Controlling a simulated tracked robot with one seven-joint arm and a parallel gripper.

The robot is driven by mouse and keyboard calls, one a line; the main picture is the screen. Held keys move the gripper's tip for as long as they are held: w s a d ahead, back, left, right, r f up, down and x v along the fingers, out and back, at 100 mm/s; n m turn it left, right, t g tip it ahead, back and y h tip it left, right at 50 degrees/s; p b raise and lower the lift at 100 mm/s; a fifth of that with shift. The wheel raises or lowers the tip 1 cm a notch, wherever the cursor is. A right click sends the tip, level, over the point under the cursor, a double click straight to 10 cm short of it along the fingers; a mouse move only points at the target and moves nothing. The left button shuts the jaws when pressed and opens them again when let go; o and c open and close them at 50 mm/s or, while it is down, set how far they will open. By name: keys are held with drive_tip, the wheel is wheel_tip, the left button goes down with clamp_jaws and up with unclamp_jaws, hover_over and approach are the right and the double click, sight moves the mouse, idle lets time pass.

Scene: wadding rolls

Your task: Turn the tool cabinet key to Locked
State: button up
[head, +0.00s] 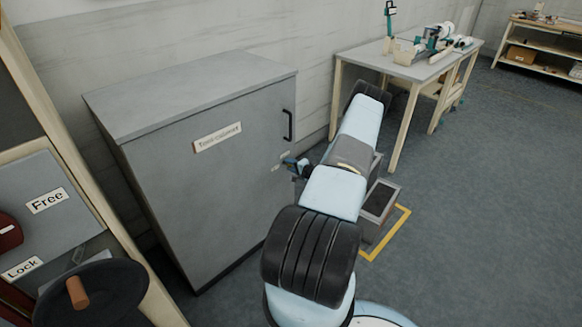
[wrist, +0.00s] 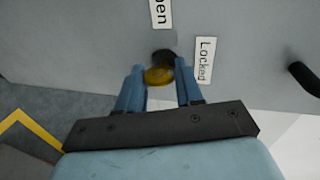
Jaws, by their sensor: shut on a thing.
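The grey tool cabinet (head: 200,195) stands against the wall in the head view, its door closed and facing me. In the wrist view, a brass-coloured key (wrist: 158,76) sits at a dark round lock (wrist: 163,56) on the door. My gripper (wrist: 160,67) is shut on the key, with one blue finger on each side. The Locked label (wrist: 205,60) is just right of the lock. Another label (wrist: 161,13), cut off to "pen", is above it. In the head view my gripper (head: 297,166) is at the door's right side, and the key cannot be made out.
A black door handle (head: 287,125) is above my gripper in the head view. An open grey bin (head: 378,200) stands on the floor inside a yellow marking (head: 390,236). A workbench (head: 405,68) is behind. A panel with Free and Lock labels (head: 47,200) is at left.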

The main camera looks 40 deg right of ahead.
drive_tip(key=shift+s+d+f+m, duration=0.15)
drive_tip(key=shift+d+m, duration=0.05)
drive_tip(key=shift+m, duration=0.2)
drive_tip(key=o, duration=0.7)
drive_tip(key=shift+y, duration=0.3)
drive_tip(key=o, duration=0.3)
drive_tip(key=shift+a, duration=0.1)
drive_tip(key=shift+o, duration=0.2)
drive_tip(key=v, duration=1.3)
drive_tip(key=shift+s, duration=0.3)
